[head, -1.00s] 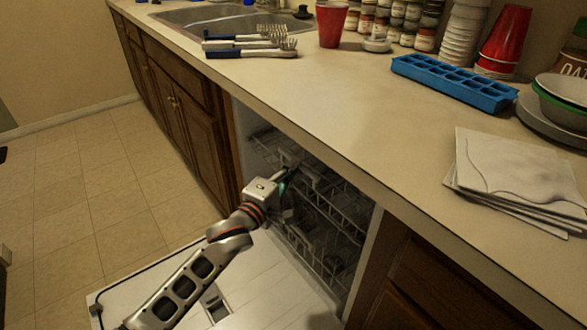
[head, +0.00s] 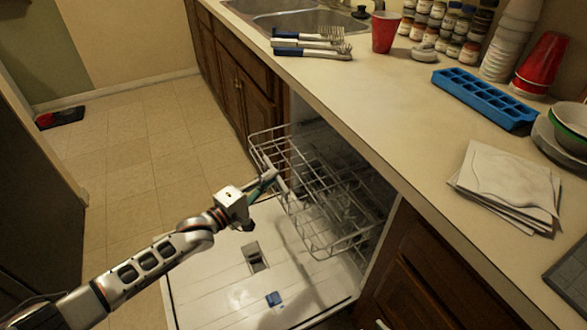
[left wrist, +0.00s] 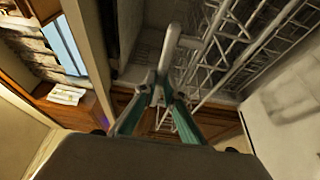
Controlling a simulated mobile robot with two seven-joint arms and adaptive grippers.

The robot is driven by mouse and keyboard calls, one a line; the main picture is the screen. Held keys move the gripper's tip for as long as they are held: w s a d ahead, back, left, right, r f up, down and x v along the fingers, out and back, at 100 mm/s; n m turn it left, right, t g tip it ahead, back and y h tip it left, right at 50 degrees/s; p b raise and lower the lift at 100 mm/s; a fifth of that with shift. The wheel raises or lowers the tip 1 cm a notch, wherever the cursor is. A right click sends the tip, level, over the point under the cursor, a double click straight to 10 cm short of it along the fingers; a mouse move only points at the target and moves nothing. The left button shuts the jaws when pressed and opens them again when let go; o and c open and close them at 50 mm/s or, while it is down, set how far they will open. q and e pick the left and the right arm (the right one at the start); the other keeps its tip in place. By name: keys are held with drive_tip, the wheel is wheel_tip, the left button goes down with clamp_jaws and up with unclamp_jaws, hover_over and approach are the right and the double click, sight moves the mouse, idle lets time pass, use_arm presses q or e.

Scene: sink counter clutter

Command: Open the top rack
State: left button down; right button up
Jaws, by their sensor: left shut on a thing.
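The top rack (head: 318,190) is a pale wire rack of the dishwasher under the counter. It stands partly out of the dishwasher opening, above the lowered white door (head: 215,280). My left gripper (head: 268,180) is at the rack's front edge, shut on its handle. In the left wrist view the green-tipped fingers (left wrist: 160,92) close on the light handle (left wrist: 170,48), with the rack wires (left wrist: 225,50) beyond. The rear of the rack is hidden under the counter.
The counter edge (head: 375,165) overhangs the dishwasher.

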use_arm(q)
drive_tip(key=s+a+p, duration=0.1)
drive_tip(key=s+a, duration=0.2)
drive_tip(key=a, duration=0.6)
drive_tip(key=s+a+p, duration=0.1)
drive_tip(key=s+a, duration=0.3)
drive_tip(key=a, duration=0.4)
drive_tip(key=shift+s+a, duration=0.15)
drive_tip(key=shift+a, duration=0.2)
use_arm(e)
drive_tip(key=shift+s+d+f, duration=0.15)
drive_tip(key=shift+s+d, duration=0.25)
drive_tip(key=shift+s, duration=0.1)
drive_tip(key=shift+w, duration=0.15)
use_arm(q)
drive_tip(key=c, duration=2.1)
unclamp_jaws()
drive_tip(key=shift+c, duration=0.2)
use_arm(e)
drive_tip(key=shift+w+r, duration=0.1)
drive_tip(key=shift+r, duration=0.2)
use_arm(q)
drive_tip(key=v, duration=1.2)
use_arm(e)
drive_tip(key=shift+f, duration=0.1)
